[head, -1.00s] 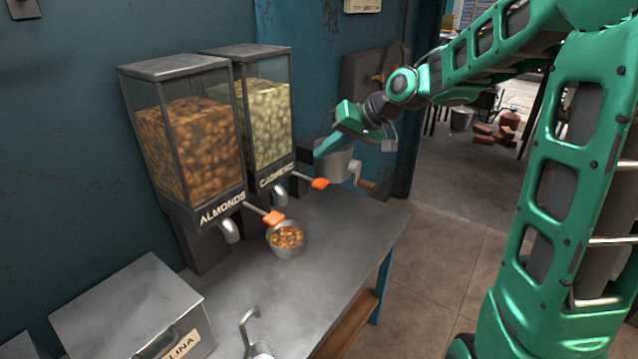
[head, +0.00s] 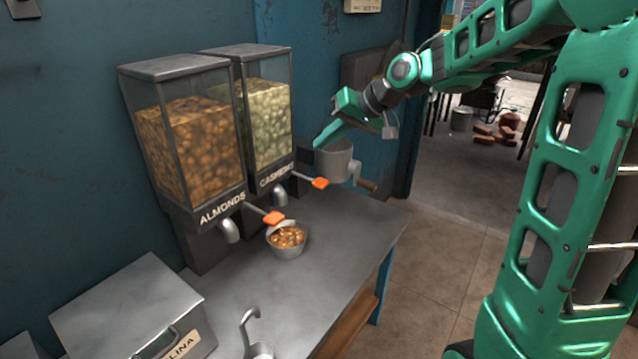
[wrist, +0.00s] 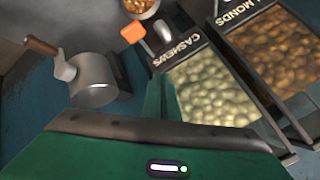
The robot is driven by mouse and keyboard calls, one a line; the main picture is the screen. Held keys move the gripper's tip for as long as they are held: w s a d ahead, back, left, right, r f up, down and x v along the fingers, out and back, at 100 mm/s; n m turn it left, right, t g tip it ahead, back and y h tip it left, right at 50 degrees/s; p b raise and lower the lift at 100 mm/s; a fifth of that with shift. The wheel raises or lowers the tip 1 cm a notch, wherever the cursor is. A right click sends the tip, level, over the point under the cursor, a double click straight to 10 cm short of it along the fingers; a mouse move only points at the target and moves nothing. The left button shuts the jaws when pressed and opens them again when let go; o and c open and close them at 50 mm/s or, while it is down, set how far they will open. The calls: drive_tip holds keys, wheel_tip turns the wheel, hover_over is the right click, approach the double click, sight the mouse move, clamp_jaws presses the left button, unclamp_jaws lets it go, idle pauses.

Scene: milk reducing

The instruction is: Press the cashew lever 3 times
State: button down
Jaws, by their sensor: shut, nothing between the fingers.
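The cashew dispenser (head: 268,125) stands against the wall, filled with pale nuts. Its lever ends in an orange paddle (head: 320,183) that sticks out to the right above the table. In the wrist view the orange paddle (wrist: 133,33) shows near the top, beside the CASHEWS label. My gripper (head: 318,146) is shut and empty. It hangs above and behind the orange paddle, apart from it, close to the right side of the cashew dispenser. A metal bowl (head: 288,251) with brown nuts sits below the almond lever's orange paddle (head: 273,218).
The almond dispenser (head: 190,145) stands left of the cashew one. A metal grinder (head: 335,163) with a crank handle is behind the cashew lever, near my gripper. A metal box (head: 130,310) is at the front left. The table's right part (head: 350,235) is clear.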

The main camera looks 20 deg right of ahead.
drive_tip(key=shift+r, duration=0.5)
approach(320, 181)
drive_tip(key=shift+w+a+f, duration=0.4)
drive_tip(key=shift+w+a, duration=0.25)
drive_tip(key=shift+w, duration=0.05)
drive_tip(key=shift+w+a+f, duration=0.4)
drive_tip(key=shift+w+a, duration=0.25)
drive_tip(key=shift+w, duration=0.05)
drive_tip(key=shift+w+a+f, duration=0.35)
drive_tip(key=shift+w+a, duration=0.3)
drive_tip(key=shift+w, duration=0.05)
drive_tip(key=shift+f, duration=1.65)
idle(2.2)
drive_tip(key=shift+r, duration=1.7)
